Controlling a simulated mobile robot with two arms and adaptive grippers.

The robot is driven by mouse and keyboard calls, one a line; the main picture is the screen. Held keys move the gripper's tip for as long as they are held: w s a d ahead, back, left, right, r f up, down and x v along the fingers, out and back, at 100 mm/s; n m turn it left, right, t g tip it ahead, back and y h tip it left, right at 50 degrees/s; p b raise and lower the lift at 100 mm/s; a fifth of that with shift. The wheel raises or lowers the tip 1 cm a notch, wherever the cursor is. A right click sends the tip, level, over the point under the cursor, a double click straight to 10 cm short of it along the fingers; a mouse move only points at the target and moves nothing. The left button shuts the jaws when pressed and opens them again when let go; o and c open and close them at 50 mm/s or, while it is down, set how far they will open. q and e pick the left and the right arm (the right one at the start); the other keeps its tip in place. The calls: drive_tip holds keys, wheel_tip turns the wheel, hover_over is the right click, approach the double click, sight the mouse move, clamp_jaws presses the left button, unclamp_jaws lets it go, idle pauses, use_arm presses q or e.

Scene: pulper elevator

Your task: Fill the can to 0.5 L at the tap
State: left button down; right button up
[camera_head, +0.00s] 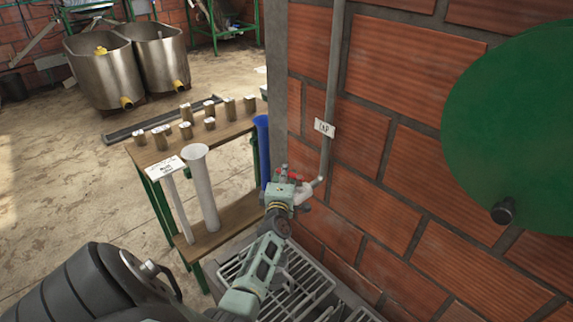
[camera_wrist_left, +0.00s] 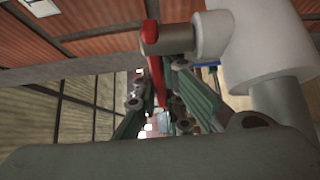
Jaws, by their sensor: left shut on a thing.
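The tap is fixed low on the brick wall, with a grey pipe (camera_head: 332,80) running down to it and a spout (camera_head: 318,182) at its side. Its red lever (camera_head: 295,178) shows beside my left gripper (camera_head: 284,188). In the left wrist view the red lever (camera_wrist_left: 157,72) stands between the two green fingers, and the white tap body (camera_wrist_left: 245,45) fills the upper right. My left gripper is shut on the lever. I cannot make out the can in either view. No water stream is visible. My right gripper is out of view.
A floor grate (camera_head: 310,285) lies below the tap. A green disc (camera_head: 515,125) is on the right wall. Steel tanks (camera_head: 105,70) stand far back.

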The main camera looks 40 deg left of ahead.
use_arm(q)
drive_tip(key=shift+s+d+f+n+g+y+p, duration=0.1)
drive_tip(key=shift+s+n+g+y+p, duration=0.15)
drive_tip(key=shift+n+g+y, duration=0.3)
drive_tip(key=shift+s+d+n+g+y+p, duration=0.1)
drive_tip(key=shift+s+n+g+y+p, duration=0.1)
drive_tip(key=shift+n+g+y, duration=0.35)
drive_tip(key=c, duration=1.8)
unclamp_jaws()
drive_tip(key=shift+c, duration=0.2)
drive_tip(key=shift+a, duration=0.1)
